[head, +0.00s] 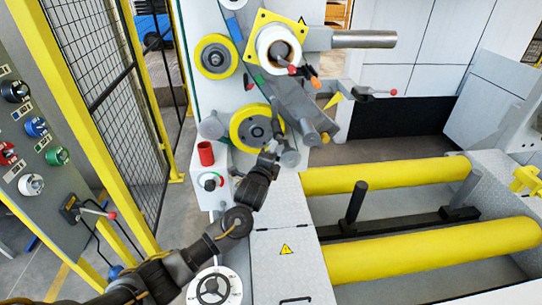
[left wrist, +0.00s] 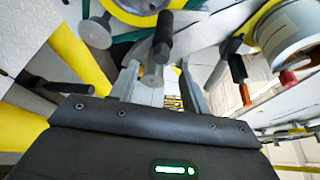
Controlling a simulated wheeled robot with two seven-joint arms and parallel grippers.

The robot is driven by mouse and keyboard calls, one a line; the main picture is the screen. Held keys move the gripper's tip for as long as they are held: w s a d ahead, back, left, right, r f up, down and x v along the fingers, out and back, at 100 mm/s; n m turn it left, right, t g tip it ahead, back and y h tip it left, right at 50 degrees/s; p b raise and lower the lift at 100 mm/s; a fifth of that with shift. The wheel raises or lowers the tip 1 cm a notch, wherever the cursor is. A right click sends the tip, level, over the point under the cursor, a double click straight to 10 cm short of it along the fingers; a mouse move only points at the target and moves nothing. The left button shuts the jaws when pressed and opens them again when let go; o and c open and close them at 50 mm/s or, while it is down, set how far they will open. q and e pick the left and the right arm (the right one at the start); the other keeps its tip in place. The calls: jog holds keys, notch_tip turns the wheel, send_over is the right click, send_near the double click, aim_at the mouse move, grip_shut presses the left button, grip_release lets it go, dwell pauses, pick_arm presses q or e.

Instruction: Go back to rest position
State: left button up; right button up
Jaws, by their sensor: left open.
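My left arm reaches in from the bottom left of the head view. Its gripper (head: 272,148) is beside the lower yellow-rimmed wheel (head: 252,129) of the coil machine. In the left wrist view the two fingers of my left gripper (left wrist: 160,76) stand apart. A dark cylindrical handle with a grey round end (left wrist: 162,38) shows beyond and partly between the fingers. I cannot tell whether they touch it, but they are not closed on it. My right gripper is in neither view.
The machine carries an upper yellow wheel (head: 215,57), a white roll on a yellow plate (head: 278,48) and red-knobbed levers. A yellow-framed fence (head: 95,110) and control panel are left. Yellow rollers (head: 385,177) lie right.

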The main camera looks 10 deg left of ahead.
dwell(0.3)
pick_arm(q)
jog(key=s+a+f+n+g, duration=0.3)
jog(key=s+f+n+g, duration=0.5)
jog(key=s+f, duration=0.95)
jog(key=s+a+f+n+g+y, duration=0.1)
jog(key=s+a+n+g, duration=0.35)
jog(key=s, duration=1.05)
jog(key=s+a+f+n+g, duration=0.1)
jog(key=s+a+n, duration=0.5)
jog(key=s, duration=1)
notch_tip(320, 180, down, 28)
jog(key=d+g+b, duration=0.1)
jog(key=d, duration=0.1)
jog(key=s+a+f+g+b, duration=0.1)
jog(key=s+a+f, duration=0.2)
jog(key=s+f, duration=1.3)
jog(key=shift+s+a, duration=0.2)
jog(key=shift+s, duration=0.15)
